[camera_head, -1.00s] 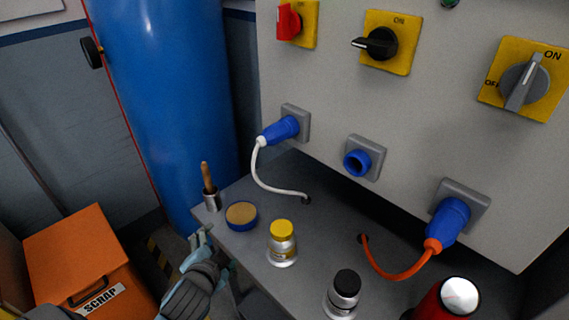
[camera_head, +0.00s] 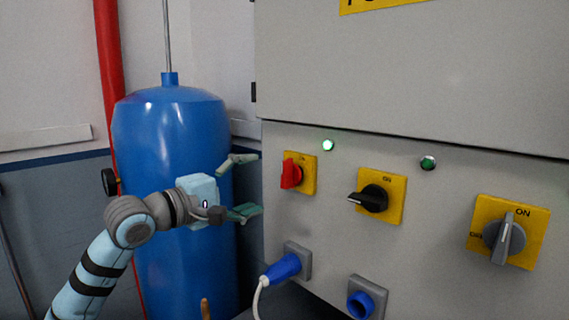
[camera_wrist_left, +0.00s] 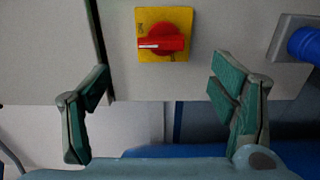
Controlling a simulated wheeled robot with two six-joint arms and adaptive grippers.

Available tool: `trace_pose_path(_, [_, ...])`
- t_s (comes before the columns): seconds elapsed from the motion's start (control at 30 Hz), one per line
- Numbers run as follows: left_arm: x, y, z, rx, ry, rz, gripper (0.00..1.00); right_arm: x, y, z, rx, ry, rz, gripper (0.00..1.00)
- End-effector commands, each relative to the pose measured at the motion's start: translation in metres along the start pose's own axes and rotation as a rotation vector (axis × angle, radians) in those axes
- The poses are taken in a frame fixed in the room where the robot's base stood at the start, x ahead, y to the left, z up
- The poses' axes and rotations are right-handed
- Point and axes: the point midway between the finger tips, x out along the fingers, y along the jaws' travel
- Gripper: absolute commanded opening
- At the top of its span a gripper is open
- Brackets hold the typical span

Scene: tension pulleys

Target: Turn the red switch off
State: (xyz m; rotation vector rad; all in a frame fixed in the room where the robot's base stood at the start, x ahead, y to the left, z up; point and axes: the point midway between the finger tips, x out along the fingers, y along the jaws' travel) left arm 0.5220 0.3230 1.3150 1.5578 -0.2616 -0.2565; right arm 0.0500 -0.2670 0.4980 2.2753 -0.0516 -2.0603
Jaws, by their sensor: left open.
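The red switch (camera_head: 290,174) sits on a yellow plate on the grey cabinet's front, at its left end. In the head view its knob stands roughly upright. In the left wrist view the red switch (camera_wrist_left: 162,44) shows ahead of the fingers, between them in width, its white-marked handle lying across the picture. My left gripper (camera_head: 247,185) is open and empty, to the left of the switch and apart from it. Its two spread fingers also show in the left wrist view (camera_wrist_left: 160,108). My right gripper is not in view.
A black switch (camera_head: 374,198) and a grey switch (camera_head: 504,238) are to the right. Green lamps (camera_head: 328,145) sit above. A blue plug (camera_head: 281,269) with a white cable is below. A blue tank (camera_head: 172,130) stands behind my left arm.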

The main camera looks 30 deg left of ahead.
Motion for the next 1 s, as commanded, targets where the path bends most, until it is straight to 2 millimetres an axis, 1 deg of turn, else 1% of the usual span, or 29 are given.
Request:
trace_pose_path(0.03, [0.014, 0.009, 0.004, -0.012, -0.01, 0.002, 0.78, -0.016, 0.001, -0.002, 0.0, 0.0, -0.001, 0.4])
trace_pose_path(0.1, [0.036, 0.009, 0.003, -0.013, -0.008, 0.003, 0.78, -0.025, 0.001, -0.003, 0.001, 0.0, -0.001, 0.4])
trace_pose_path(0.2, [0.063, 0.005, 0.003, -0.011, -0.006, 0.0, 0.78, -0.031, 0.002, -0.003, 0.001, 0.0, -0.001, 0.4])
trace_pose_path(0.3, [0.082, 0.003, 0.002, -0.007, -0.005, -0.001, 0.78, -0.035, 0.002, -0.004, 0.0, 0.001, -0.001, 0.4])
trace_pose_path(0.4, [0.093, 0.002, 0.003, -0.005, -0.006, -0.001, 0.78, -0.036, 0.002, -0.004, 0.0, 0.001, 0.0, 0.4])
trace_pose_path(0.47, [0.097, 0.001, 0.003, -0.004, -0.005, -0.002, 0.78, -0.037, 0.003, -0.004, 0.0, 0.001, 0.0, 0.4])
trace_pose_path(0.7, [0.099, -0.001, 0.003, -0.002, -0.005, -0.002, 0.78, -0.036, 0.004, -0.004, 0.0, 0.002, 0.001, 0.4])
trace_pose_path(0.73, [0.098, -0.001, 0.003, -0.003, -0.005, -0.002, 0.77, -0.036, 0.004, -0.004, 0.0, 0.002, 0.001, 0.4])
trace_pose_path(0.77, [0.098, -0.001, 0.003, -0.003, -0.005, -0.002, 0.72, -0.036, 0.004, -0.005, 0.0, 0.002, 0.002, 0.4])
trace_pose_path(1.0, [0.098, -0.001, 0.003, -0.003, -0.005, -0.002, 0.34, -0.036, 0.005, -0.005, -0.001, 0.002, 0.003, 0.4])
